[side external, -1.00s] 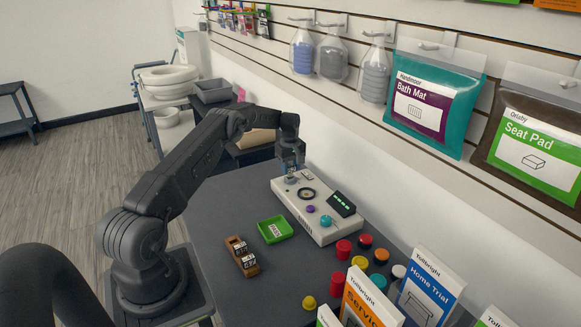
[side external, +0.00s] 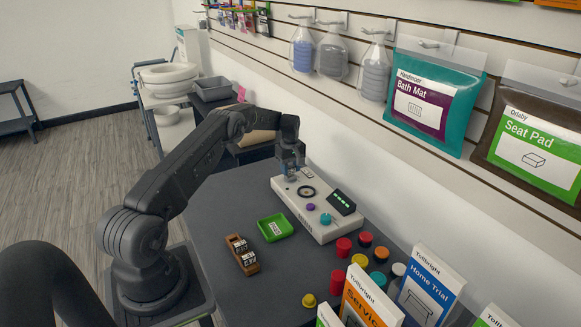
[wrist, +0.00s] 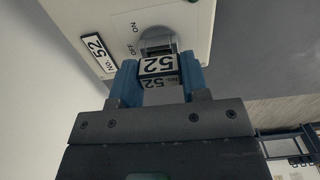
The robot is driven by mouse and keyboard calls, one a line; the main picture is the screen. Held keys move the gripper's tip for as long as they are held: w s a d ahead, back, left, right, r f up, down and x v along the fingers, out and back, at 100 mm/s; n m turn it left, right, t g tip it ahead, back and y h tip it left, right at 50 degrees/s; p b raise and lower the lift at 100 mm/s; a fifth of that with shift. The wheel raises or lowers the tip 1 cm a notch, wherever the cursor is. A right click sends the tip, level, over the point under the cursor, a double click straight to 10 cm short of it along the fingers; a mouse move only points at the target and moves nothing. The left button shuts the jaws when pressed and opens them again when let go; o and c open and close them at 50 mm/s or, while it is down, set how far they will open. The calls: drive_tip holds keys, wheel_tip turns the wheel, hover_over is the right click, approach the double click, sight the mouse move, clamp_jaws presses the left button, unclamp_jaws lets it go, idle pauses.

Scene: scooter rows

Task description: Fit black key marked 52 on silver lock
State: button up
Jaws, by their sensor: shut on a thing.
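My gripper (wrist: 158,85) is shut on the black key marked 52 (wrist: 158,65), held between its two blue fingertips. The silver lock (wrist: 157,38) is on the white panel right in front of the key, with OFF and ON printed beside it and a "No. 52" label (wrist: 98,52) to its left. The key's front end meets or overlaps the lock in the wrist view; I cannot tell how deep it sits. In the side view my gripper (side external: 289,174) is over the far left end of the white panel box (side external: 318,208), and the key is hidden there.
A green tray (side external: 262,232) and a brown holder with two black labelled pieces (side external: 242,254) lie on the grey table. Several coloured caps (side external: 337,283) and upright boxes (side external: 430,290) stand at the front right. The slatted wall is close behind the panel box.

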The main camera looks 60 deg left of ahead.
drive_tip(key=shift+f, duration=0.25)
idle(0.5)
drive_tip(key=o, duration=1.4)
drive_tip(key=shift+r, duration=0.1)
drive_tip(key=shift+r, duration=2.95)
drive_tip(key=shift+r, duration=0.1)
